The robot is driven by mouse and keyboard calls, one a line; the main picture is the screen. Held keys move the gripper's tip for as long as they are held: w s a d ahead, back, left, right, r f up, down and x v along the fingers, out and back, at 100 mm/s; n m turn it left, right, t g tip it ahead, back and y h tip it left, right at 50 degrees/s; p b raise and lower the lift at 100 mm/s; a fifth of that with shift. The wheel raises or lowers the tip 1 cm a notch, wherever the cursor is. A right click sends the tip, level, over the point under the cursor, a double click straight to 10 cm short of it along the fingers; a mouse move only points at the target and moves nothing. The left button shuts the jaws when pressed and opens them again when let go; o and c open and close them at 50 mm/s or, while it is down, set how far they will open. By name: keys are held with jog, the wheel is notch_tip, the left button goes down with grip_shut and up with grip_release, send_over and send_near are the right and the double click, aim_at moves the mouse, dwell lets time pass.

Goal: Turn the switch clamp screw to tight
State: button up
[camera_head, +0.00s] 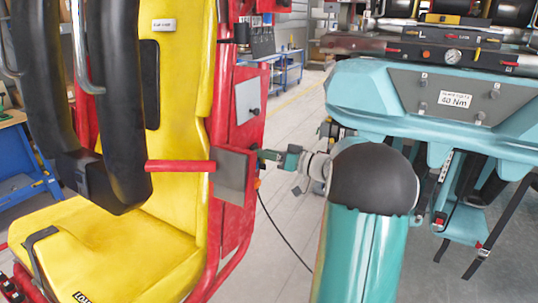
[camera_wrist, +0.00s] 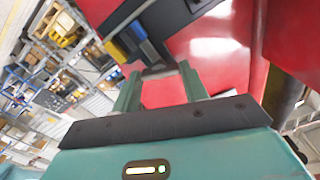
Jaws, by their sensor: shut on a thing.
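My gripper (camera_wrist: 160,73) reaches to the side of the red seat frame (camera_head: 236,145), beside a grey plate. In the wrist view its two green fingers stand either side of a small dark grey piece (camera_wrist: 158,71) at their tips, which I take to be the switch clamp screw. The fingers are shut on it; its turn position cannot be read. Just beyond is a dark switch assembly (camera_wrist: 138,38) with blue and yellow parts, against a red panel. In the head view my gripper (camera_head: 262,155) is small and the screw is hidden.
A yellow seat (camera_head: 175,130) with black restraints (camera_head: 118,110) and a red bar (camera_head: 180,166) is at the left. A black cable (camera_head: 282,232) hangs below my gripper. A blue workbench (camera_head: 284,65) stands behind. Grey floor lies between.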

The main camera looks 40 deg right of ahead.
jog(key=m, duration=2.9)
jog(key=shift+m, duration=0.3)
jog(key=o, duration=1)
jog(key=shift+s, duration=0.1)
jog(key=v, duration=1.3)
jog(key=shift+s, duration=0.3)
